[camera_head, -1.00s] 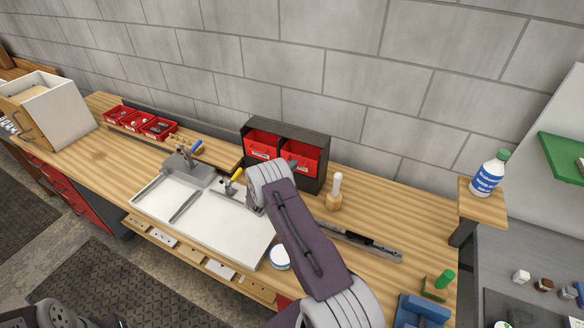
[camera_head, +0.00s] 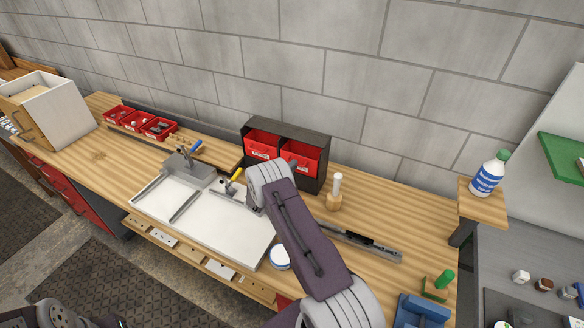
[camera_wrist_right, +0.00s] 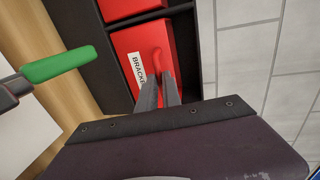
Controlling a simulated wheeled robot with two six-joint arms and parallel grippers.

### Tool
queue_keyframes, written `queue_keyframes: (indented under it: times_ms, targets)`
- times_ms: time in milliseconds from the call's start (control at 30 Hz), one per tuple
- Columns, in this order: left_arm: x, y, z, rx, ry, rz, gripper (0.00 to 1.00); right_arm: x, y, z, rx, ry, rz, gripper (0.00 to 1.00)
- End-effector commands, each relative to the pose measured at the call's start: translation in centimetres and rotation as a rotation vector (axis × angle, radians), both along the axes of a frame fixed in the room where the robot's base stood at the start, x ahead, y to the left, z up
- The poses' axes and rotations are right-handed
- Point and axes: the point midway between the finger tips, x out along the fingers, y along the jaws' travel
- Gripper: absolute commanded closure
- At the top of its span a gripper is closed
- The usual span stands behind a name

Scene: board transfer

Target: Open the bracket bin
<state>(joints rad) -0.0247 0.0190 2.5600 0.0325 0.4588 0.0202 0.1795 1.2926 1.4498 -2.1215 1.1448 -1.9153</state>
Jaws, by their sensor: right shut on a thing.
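The bracket bin (camera_head: 307,154) is the right one of two red bins in a dark cabinet (camera_head: 324,146) at the back of the bench. In the right wrist view the bin (camera_wrist_right: 143,42) shows a white label (camera_wrist_right: 137,70) reading "BRACKE", partly covered by my fingers. My right gripper (camera_wrist_right: 159,80) is shut on the red handle (camera_wrist_right: 158,60) at the bin's front. In the head view my right wrist hides the fingertips and part of the bin front. The bin appears to sit inside its slot. My left gripper is out of view.
The other red bin (camera_head: 263,143) sits to the left in the cabinet. A yellow-handled clamp (camera_head: 235,177) stands left of my right wrist. A wooden-handled tool (camera_head: 335,194) stands to the right. A green handle (camera_wrist_right: 57,65) is near my gripper in the wrist view.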

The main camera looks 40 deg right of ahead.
Motion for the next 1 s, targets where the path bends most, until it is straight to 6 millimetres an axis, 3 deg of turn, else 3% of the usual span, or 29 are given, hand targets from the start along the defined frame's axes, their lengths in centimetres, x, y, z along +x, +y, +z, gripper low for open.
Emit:
queue_keyframes:
  times_ms: [467,667,1000]
  targets:
    - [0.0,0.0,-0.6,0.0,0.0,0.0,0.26,-0.1,0.1,-0.4,-0.011,-0.004,-0.001,1.0]
    - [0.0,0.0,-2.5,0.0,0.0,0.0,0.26,-0.3,0.5,-1.1,-0.058,-0.028,0.0,1.0]
    - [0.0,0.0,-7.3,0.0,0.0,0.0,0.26,-0.8,1.5,-2.5,-0.2,-0.103,0.0,1.0]
